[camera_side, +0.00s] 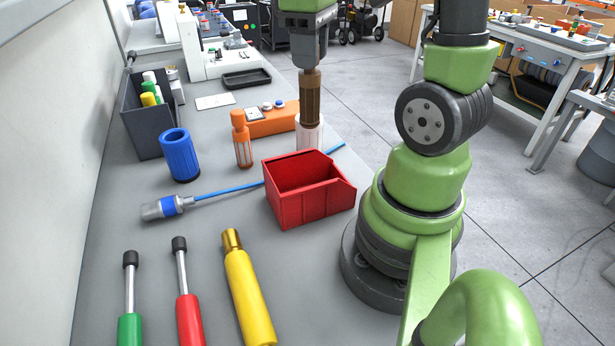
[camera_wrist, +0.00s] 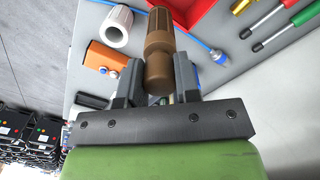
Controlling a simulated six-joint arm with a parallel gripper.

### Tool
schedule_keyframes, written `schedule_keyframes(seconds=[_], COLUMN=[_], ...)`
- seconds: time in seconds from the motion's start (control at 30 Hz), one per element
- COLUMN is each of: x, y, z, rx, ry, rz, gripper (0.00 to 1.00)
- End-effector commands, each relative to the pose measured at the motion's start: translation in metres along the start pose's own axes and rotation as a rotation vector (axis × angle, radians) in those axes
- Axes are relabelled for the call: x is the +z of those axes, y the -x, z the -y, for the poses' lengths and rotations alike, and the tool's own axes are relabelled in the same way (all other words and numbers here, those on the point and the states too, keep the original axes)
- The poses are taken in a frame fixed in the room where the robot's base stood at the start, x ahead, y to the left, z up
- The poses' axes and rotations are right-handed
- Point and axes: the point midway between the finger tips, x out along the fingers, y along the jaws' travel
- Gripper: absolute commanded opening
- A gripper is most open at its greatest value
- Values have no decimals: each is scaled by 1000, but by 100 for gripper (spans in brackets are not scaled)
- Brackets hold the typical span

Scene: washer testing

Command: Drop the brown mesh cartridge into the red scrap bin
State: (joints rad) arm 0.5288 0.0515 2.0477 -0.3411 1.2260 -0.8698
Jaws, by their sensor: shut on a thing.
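The brown mesh cartridge (camera_side: 310,97) hangs upright from my gripper (camera_side: 309,66), which is shut on its upper end. In the side view it is behind the red scrap bin, in line with a white cylinder (camera_side: 309,133). In the wrist view the cartridge (camera_wrist: 159,50) sits between the dark fingers of my gripper (camera_wrist: 157,82). The red scrap bin (camera_side: 309,200) stands open on the grey bench, and the part of its inside that shows looks empty. In the wrist view, part of the bin (camera_wrist: 184,10) shows at the top edge, beyond the cartridge.
An orange mesh cartridge (camera_side: 242,140) and an orange box with buttons (camera_side: 272,121) stand left of my gripper. A blue cylinder (camera_side: 179,155) stands farther left. A blue-shafted tool (camera_side: 218,193) lies beside the bin. A yellow cylinder (camera_side: 248,292) and two screwdriver-like tools lie in front.

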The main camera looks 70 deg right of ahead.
Motion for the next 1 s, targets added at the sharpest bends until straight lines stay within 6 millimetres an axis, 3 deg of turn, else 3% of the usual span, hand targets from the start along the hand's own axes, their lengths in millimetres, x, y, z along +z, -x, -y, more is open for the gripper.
schedule_keyframes(seconds=[0.2, 0.7, 1.0], x=[12, 12, 12], y=[-11, -62, -68], z=[16, 16, 16], rx=[-2, -3, -1], ry=[-2, -4, -5], rz=[-1, 2, -2], gripper=[0, 0, 0])
